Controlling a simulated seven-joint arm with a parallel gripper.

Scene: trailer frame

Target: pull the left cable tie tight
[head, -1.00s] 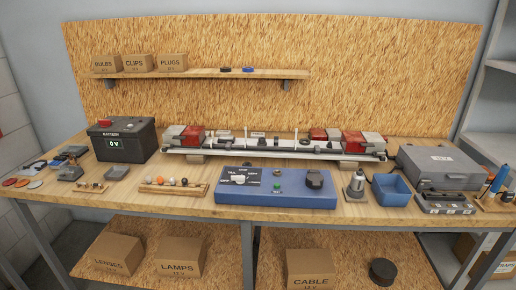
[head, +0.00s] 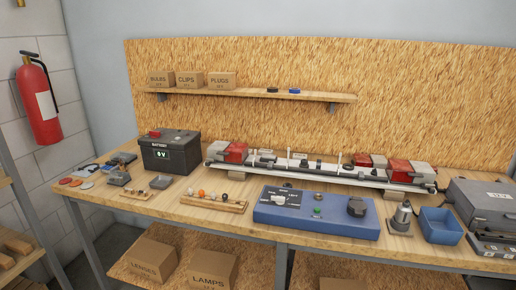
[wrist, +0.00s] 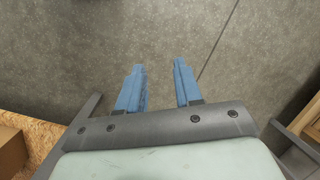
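The trailer frame (head: 330,174) is a long pale bar with red and grey lamp units at its ends, lying across the back of the bench. Thin pale upright strips stand up from it, a left one (head: 288,150) and a right one (head: 340,159). They may be the cable tie tails, but they are too small to tell, and I cannot see how tight any tie is. My gripper (wrist: 159,66) shows only in the wrist view. Its two blue fingers are apart with nothing between them, above bare concrete floor, away from the frame.
A blue test box (head: 316,212) stands in front of the frame. A black battery (head: 170,152) showing 0 V is at its left. A bulb rack (head: 213,203), a blue bin (head: 440,226) and a grey case (head: 482,204) share the bench (head: 230,223). A shelf (head: 255,94) hangs above.

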